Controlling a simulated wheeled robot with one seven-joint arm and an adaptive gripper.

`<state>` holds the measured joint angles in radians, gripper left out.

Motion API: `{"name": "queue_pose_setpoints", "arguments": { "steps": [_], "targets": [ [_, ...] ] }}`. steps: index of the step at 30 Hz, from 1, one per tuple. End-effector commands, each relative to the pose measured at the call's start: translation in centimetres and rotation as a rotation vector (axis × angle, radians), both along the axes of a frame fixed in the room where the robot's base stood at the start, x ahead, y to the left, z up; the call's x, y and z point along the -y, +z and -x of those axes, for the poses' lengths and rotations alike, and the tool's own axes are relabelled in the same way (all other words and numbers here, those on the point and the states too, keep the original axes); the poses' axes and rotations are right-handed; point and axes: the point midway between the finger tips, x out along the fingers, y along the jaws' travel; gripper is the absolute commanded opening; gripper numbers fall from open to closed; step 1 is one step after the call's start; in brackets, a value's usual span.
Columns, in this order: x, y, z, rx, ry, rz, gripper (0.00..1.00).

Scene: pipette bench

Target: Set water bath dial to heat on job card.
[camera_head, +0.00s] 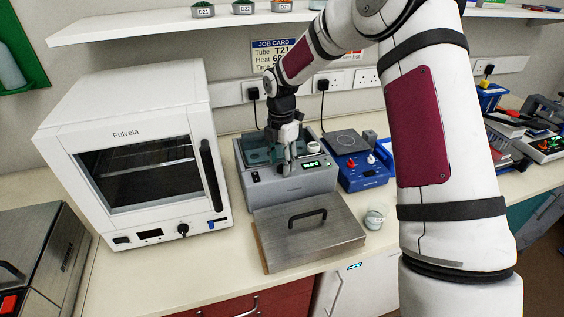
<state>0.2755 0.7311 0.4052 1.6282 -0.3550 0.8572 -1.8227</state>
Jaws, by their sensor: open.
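The water bath (288,192) is a grey box on the bench with a green-lit display (311,165) on its sloped front. My gripper (287,170) points down over the water bath, close to its front panel and left of the display. It is open. The dial is not clearly visible; my gripper covers that part of the panel, and I cannot tell whether the fingers touch it. The job card (270,44) hangs on the wall behind, partly hidden by my arm.
A flat metal lid with a black handle (308,240) lies in front of the water bath. A white Fulvela oven (130,150) stands to the left.

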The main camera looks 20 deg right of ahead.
Motion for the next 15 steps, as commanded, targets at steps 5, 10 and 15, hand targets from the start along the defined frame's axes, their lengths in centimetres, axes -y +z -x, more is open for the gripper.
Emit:
{"name": "queue_pose_setpoints", "arguments": {
  "steps": [5, 10, 15],
  "targets": [
    [-0.01, -0.77, -0.02, 0.001, 0.000, 0.000, 0.43],
    [0.02, -0.82, -0.04, 0.001, 0.000, 0.000, 0.43],
    [0.02, -0.79, -0.05, 0.001, 0.000, 0.000, 0.20]
  ]
}}
